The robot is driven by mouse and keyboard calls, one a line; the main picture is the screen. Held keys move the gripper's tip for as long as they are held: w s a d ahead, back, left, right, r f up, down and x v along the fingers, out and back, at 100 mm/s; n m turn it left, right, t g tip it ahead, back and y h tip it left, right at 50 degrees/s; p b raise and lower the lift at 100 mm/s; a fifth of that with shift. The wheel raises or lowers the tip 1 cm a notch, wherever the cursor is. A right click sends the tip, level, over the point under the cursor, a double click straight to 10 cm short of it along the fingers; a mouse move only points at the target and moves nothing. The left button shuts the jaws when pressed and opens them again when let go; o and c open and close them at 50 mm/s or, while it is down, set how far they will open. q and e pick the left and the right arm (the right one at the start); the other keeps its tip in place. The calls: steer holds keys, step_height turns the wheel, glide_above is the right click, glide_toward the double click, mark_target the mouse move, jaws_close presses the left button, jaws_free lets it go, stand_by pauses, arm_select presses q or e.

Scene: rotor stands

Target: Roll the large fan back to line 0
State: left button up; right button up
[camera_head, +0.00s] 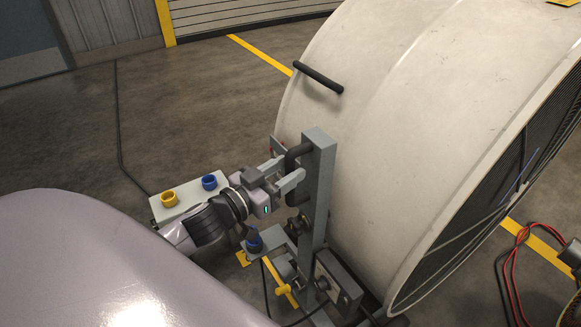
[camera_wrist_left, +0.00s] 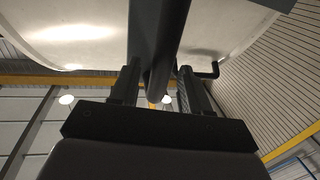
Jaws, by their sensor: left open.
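The large fan (camera_head: 400,130) is a big cream drum with a dark grille on its right side, filling the right of the head view. Its grey upright post (camera_head: 319,190) carries a dark handle (camera_head: 295,157). My left gripper (camera_head: 284,177) is at this handle, its two fingers apart on either side of it. In the left wrist view the fingers (camera_wrist_left: 157,85) stand open with a dark bar (camera_wrist_left: 160,65) between them; I cannot tell whether they touch it. The drum (camera_wrist_left: 75,35) shows behind. My right gripper is not in view. Line 0 cannot be identified by any label.
Yellow floor lines run behind the fan (camera_head: 260,52) and at its right (camera_head: 540,245). Red and black cables (camera_head: 515,260) lie at the lower right. A grey box with yellow and blue caps (camera_head: 190,196) is beside my left wrist. Open floor (camera_head: 70,140) lies at the left.

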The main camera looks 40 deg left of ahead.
arm_select(q)
steer(key=shift+w+d, duration=0.2)
steer(key=shift+w, duration=0.65)
